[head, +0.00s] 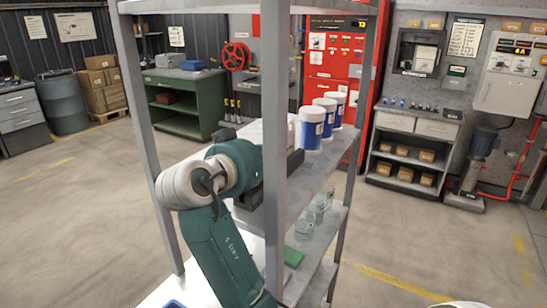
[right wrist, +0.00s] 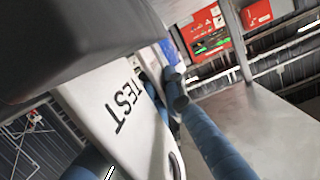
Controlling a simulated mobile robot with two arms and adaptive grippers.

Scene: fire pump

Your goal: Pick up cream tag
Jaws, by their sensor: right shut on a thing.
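The cream tag (right wrist: 118,108), a flat pale plate with the word "TEST" in black and a slot near its lower end, fills the middle of the right wrist view. My right gripper (right wrist: 150,105) is shut on it, with blue fingers at its sides; one finger is partly hidden behind the tag. A large dark shape covers the upper left of that view. In the head view the tag cannot be made out, and the green arm reaches in at the grey shelf rack (head: 275,130), its end partly hidden by the front post. My left gripper is not in view.
Blue-and-white tubs (head: 311,130) stand in a row on the upper shelf, with clear glass jars (head: 304,228) on the shelf below. The rack's posts stand close around the arm. Open floor (head: 420,235) lies to the right; a green workbench (head: 185,105) stands behind.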

